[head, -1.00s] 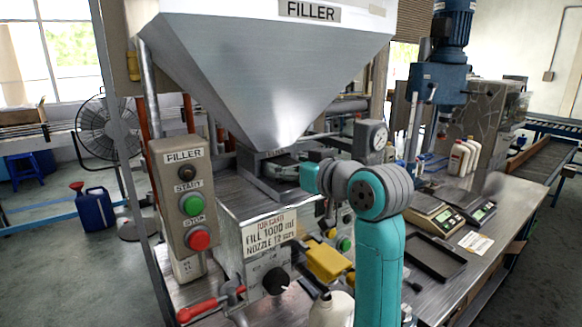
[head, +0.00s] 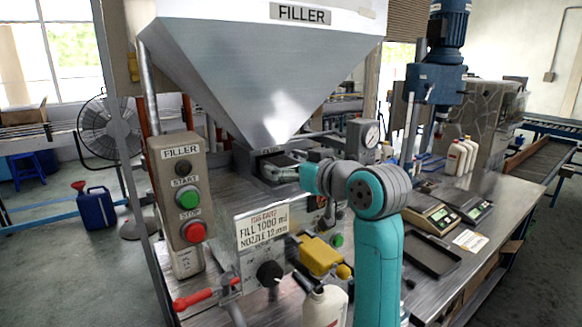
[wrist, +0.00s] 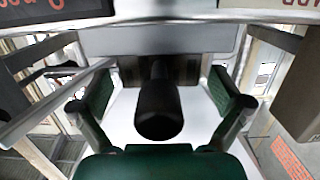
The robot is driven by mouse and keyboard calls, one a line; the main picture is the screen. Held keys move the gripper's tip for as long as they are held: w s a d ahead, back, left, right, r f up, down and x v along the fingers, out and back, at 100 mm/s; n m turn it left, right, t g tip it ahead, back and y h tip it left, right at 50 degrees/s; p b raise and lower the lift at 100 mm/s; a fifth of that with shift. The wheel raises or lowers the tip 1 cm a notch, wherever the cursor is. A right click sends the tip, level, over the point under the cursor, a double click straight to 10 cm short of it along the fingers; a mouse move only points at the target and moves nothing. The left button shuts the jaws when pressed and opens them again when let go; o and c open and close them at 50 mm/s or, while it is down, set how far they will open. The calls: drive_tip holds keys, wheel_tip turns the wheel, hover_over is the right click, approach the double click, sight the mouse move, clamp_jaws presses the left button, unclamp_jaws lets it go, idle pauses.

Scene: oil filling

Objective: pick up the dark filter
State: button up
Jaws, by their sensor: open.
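A dark cylinder, which I take to be the dark filter (wrist: 160,110), sticks out towards me in the middle of the wrist view, from a recess in a grey metal housing. My gripper (wrist: 161,92) is open, with one finger on each side of the filter. Gaps show between the filter and both fingers. In the head view my gripper (head: 283,172) reaches in beneath the hopper. There I cannot make out the filter; it seems hidden by the gripper or the housing.
The steel hopper (head: 265,75) hangs just above my gripper. A control box (head: 183,190) stands to the left. A yellow part (head: 318,256) and a white bottle (head: 325,306) are below my arm. Scales (head: 430,214) and a dark tray (head: 432,254) lie on the right.

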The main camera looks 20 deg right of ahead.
drive_tip(key=v, duration=1.2)
idle(0.3)
